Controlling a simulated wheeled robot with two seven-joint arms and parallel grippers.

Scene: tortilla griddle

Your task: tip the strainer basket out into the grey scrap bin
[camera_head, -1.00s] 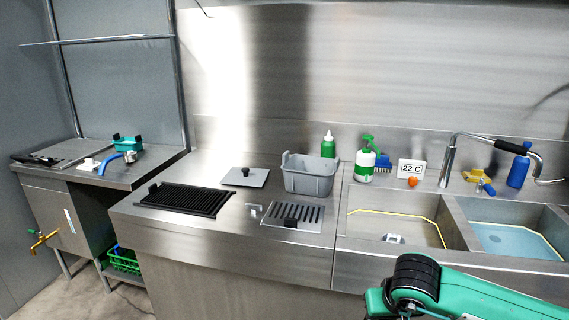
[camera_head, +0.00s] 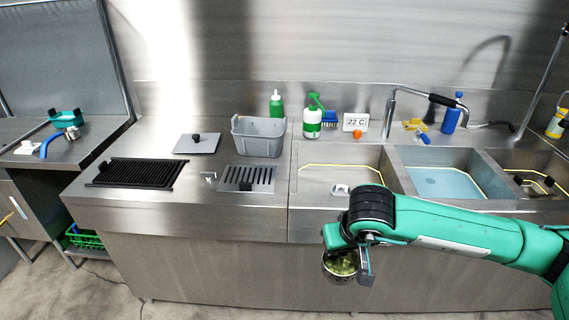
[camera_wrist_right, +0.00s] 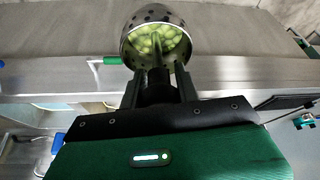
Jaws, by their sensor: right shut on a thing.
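The strainer basket (camera_head: 337,277) is a small perforated metal cup with green scraps in it. It hangs in front of the counter's front edge, above the floor, below the sink with the yellow line. My right gripper (camera_head: 352,262) is shut on it. In the right wrist view the basket (camera_wrist_right: 132,28) shows its holes and the pale green pieces inside, with the right gripper (camera_wrist_right: 158,82) shut on its handle. The grey scrap bin (camera_head: 258,140) stands on the counter at the back, up and left of the basket. My left gripper is not in view.
A slotted drain plate (camera_head: 247,178), a black grill grate (camera_head: 137,172) and a flat lid (camera_head: 197,144) lie near the bin. A green bottle (camera_head: 277,104) and a spray bottle (camera_head: 313,121) stand behind and right of it. A faucet (camera_head: 391,110) rises behind the sinks.

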